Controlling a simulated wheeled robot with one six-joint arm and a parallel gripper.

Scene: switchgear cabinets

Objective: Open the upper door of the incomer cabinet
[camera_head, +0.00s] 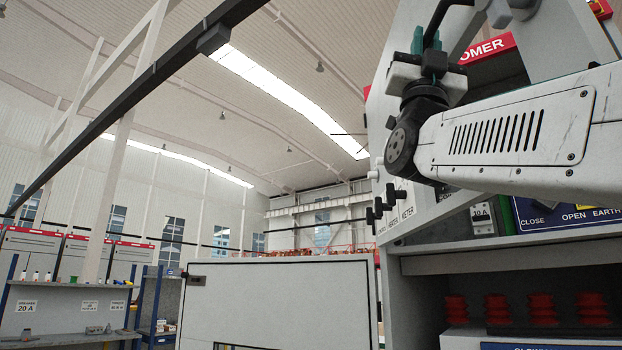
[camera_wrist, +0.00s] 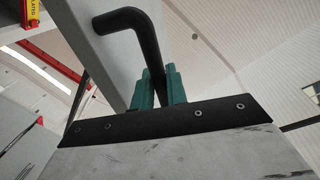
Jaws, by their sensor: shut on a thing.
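The incomer cabinet fills the right of the head view, with a red sign (camera_head: 487,47) ending in "OMER". My gripper (camera_head: 428,62) has green fingers, closed on a dark bent handle (camera_head: 437,18). In the wrist view the green fingers (camera_wrist: 158,88) sit on both sides of the black handle (camera_wrist: 133,20), which stands out from a grey panel (camera_wrist: 88,45), apparently the upper door. My arm hides much of the cabinet front. A dark opening shows behind the arm, but I cannot tell how far the door stands open.
Black knobs (camera_head: 377,208) project from the panel labelled "HEATER" and "METER". Below, an open compartment holds several red insulators (camera_head: 541,308). A grey panel (camera_head: 280,305) stands to its left. A workbench (camera_head: 70,308) is at the far left. The air left of my gripper looks clear.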

